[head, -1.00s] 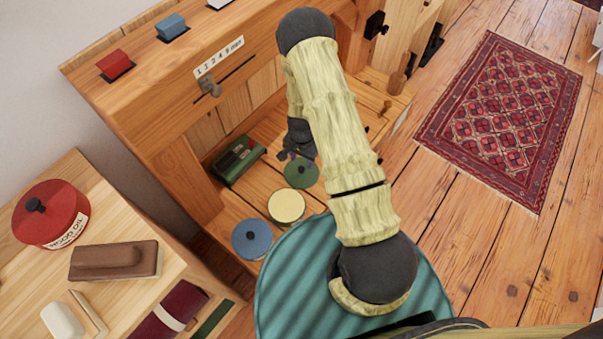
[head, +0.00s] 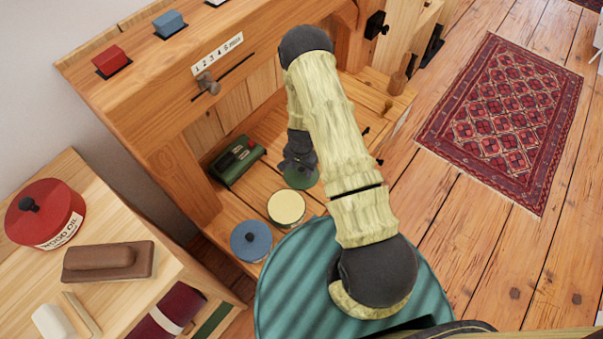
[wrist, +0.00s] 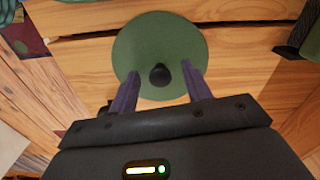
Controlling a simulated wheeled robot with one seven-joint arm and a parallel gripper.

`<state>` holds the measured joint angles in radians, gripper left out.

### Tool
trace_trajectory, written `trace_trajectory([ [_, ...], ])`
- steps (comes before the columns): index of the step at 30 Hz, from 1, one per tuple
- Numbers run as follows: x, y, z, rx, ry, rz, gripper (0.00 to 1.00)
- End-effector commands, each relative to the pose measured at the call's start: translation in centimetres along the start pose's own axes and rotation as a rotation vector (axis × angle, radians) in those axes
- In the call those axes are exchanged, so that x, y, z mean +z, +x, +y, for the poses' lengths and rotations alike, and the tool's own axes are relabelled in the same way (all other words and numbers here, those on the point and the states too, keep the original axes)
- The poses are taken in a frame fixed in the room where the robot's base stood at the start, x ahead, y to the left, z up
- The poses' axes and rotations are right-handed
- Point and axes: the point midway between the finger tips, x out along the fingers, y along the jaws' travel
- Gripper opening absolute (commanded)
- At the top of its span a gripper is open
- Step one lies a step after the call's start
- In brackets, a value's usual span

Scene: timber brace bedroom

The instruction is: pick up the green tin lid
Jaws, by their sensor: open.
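The green tin lid (head: 300,181) is a round green disc with a small black knob, lying on the wooden shelf inside the bench. In the head view my gripper (head: 299,165) is over it and hides much of it. In the wrist view the green lid (wrist: 158,45) fills the upper middle. My open gripper (wrist: 158,82) has its two purple fingers over the lid, one on each side of the black knob (wrist: 159,75). A gap shows between the knob and each finger. I cannot tell whether the fingertips touch the lid.
A cream lid (head: 286,207) and a blue lid (head: 251,241) lie on the same shelf in front. A dark green box (head: 236,161) stands to the left. The bench's front panel (head: 180,110) rises beside my arm. A side table with a red tin (head: 45,212) is at left.

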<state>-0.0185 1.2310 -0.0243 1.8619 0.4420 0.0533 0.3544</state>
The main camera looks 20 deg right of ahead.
Motion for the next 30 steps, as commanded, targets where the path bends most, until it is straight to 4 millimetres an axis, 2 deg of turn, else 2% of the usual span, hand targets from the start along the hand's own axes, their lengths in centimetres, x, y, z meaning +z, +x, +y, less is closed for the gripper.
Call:
trace_trajectory([
  [9, 0.0, 0.0, 0.0, 0.000, 0.000, 0.000, 0.47],
  [16, 0.0, 0.0, 0.0, 0.000, 0.000, 0.000, 0.02],
  [25, 0.0, -0.2, 0.0, 0.000, 0.000, 0.000, 0.01],
  [30, 0.0, -2.0, -0.1, -0.001, -0.001, 0.001, 0.01],
])
